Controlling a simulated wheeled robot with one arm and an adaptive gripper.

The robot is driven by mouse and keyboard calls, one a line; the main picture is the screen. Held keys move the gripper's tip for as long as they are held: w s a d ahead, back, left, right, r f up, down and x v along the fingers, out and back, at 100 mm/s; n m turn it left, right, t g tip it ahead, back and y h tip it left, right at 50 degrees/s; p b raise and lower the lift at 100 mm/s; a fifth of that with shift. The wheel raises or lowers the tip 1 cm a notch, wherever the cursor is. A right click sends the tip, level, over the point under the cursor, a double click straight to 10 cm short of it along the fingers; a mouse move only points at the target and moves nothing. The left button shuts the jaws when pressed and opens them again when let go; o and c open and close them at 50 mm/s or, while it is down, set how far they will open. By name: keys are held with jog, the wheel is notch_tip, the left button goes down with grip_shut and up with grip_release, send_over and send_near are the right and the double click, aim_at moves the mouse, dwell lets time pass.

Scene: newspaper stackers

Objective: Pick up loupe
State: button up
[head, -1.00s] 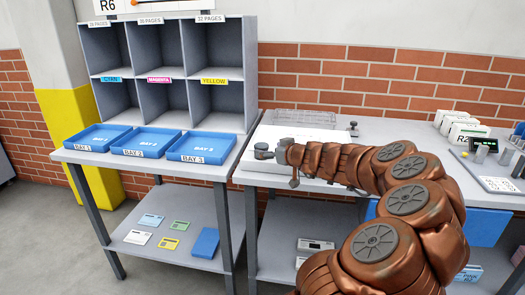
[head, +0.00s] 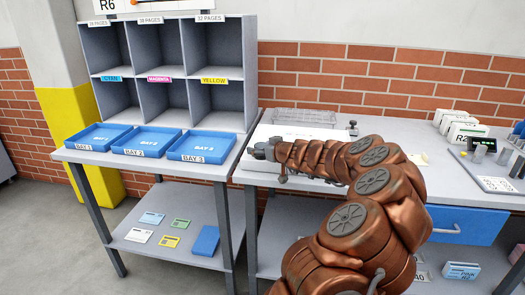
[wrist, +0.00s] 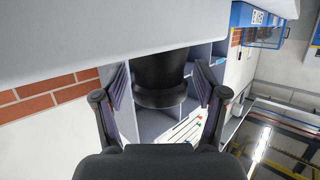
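In the wrist view a dark, round loupe (wrist: 160,72) with a wider rim sits between the two fingers of my gripper (wrist: 163,88). Gaps show on both sides of it, so the fingers are open around it and apart from it. The wrist picture appears upside down, with the loupe against the pale surface (wrist: 90,35) at the top. In the head view my gripper (head: 262,151) is low over the left end of the white panel (head: 285,133) on the bench. There the loupe cannot be clearly told from the grey gripper.
Blue trays, including Bay 3 (head: 203,147), stand on the left table below grey pigeonholes (head: 170,75). A clear tray (head: 303,118) lies behind the panel. A small dark item (head: 353,128) stands to its right. A blue drawer (head: 465,226) is under the bench.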

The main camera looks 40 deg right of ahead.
aim_at(261, 145)
jog(key=c, duration=1)
jog(key=shift+o, duration=0.2)
jog(key=shift+r, duration=1.8)
jog(key=s+a+r+b, duration=0.1)
jog(key=s+a+b, duration=0.2)
jog(key=s+a, duration=0.6)
jog(key=s, duration=0.4)
jog(key=shift+r+b, duration=0.25)
jog(key=shift+b, duration=0.15)
jog(key=shift+s, duration=0.1)
